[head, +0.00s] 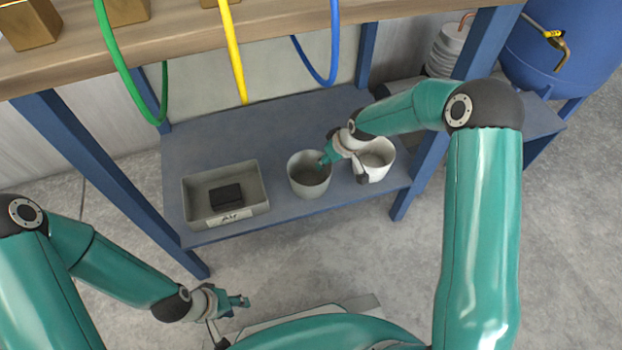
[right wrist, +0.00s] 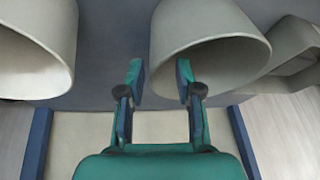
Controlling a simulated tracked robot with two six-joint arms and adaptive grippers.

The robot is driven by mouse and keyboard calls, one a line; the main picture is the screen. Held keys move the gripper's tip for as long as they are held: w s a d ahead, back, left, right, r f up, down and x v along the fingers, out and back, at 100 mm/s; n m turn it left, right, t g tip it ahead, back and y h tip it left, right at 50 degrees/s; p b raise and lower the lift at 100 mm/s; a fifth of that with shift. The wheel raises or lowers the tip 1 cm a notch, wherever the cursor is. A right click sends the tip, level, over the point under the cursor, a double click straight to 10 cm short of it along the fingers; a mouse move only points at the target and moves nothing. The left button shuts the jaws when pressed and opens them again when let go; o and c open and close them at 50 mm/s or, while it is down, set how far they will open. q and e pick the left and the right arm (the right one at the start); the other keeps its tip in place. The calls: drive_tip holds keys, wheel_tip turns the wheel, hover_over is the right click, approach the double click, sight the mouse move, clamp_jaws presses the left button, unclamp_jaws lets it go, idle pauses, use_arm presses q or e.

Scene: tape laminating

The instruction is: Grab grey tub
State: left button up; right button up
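The grey tub (head: 308,186) is round and open-topped and stands upright on the blue lower shelf. It also shows in the middle of the right wrist view (right wrist: 212,55). My right gripper (head: 326,157) is at its right rim in the head view. In the right wrist view my right gripper (right wrist: 160,82) is open, with one finger overlapping the tub's mouth and the other just outside its wall. I cannot tell if either finger touches it. My left gripper (head: 236,303) is low at the front, away from the shelf; its finger opening is unclear.
A paler round tub (head: 377,173) stands just right of the grey tub, partly behind my right wrist. A rectangular grey bin (head: 263,190) holding a black block (head: 226,196) stands at left. Blue table legs (head: 100,170) flank the shelf. Cables hang from the wooden worktop (head: 180,37).

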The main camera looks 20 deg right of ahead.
sight(310, 176)
drive_tip(key=x, duration=0.1)
drive_tip(key=b+x, duration=0.2)
drive_tip(key=x, duration=0.1)
drive_tip(key=shift+s+d+f, duration=0.1)
drive_tip(key=shift+d+f, duration=0.05)
drive_tip(key=shift+d, duration=0.2)
drive_tip(key=shift+w+a+f, duration=0.1)
drive_tip(key=shift+w+f, duration=0.1)
drive_tip(key=shift+f, duration=0.2)
drive_tip(key=shift+r, duration=0.1)
clamp_jaws()
